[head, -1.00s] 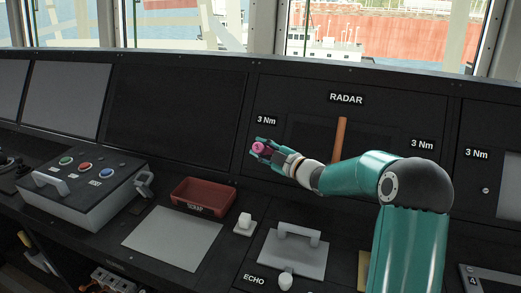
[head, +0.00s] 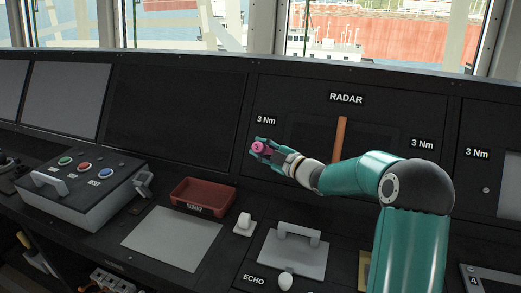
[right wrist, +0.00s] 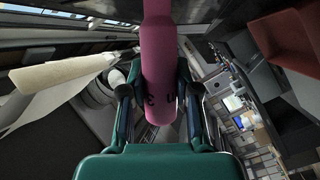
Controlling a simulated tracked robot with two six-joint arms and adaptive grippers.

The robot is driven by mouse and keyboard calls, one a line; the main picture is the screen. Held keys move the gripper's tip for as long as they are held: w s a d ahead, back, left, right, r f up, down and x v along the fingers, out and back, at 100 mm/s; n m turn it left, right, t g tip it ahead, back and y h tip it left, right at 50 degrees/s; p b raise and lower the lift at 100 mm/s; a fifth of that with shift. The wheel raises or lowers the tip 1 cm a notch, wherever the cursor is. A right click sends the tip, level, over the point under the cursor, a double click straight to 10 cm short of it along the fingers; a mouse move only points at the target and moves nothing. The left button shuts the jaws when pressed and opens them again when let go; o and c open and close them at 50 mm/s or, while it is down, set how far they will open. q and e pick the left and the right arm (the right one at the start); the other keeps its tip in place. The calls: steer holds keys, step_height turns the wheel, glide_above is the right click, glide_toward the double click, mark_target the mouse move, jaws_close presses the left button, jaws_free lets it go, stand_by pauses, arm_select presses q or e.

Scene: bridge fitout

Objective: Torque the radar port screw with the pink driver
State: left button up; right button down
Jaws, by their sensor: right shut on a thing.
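My right gripper (head: 262,150) is at the left side of the radar panel (head: 345,98), just below the left 3 Nm label (head: 266,119). It is shut on the pink driver (head: 260,148), which points toward the panel. In the right wrist view the pink driver (right wrist: 160,60) stands between the two fingers (right wrist: 158,105), with part of a dark marking showing on it. The driver's tip and the left radar screw are hidden behind the gripper and handle, so I cannot tell whether they touch. My left gripper is not in view.
An orange-brown bar (head: 340,138) stands upright at the radar panel's middle. A red scrap tray (head: 203,196) lies on the console left of my arm. A grey handled plate (head: 293,253) and a button box (head: 85,185) are also on the console. A bare grey mat (head: 170,242) lies before the tray.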

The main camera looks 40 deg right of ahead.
steer(key=shift+d+f+b, duration=0.1)
steer(key=shift+d+b, duration=0.05)
steer(key=shift+b, duration=0.3)
stand_by(1.1)
steer(key=shift+b, duration=0.55)
stand_by(1.1)
steer(key=shift+s+a+r, duration=0.15)
steer(key=shift+a+r, duration=0.2)
steer(key=shift+a, duration=0.15)
steer(key=shift+s+a+r+b, duration=0.25)
steer(key=shift+s+a+r, duration=0.25)
steer(key=shift+a+r, duration=0.35)
steer(key=shift+s+a+r+b, duration=0.25)
steer(key=shift+s+a+r, duration=0.3)
steer(key=shift+a, duration=0.4)
steer(key=shift+w+r, duration=0.1)
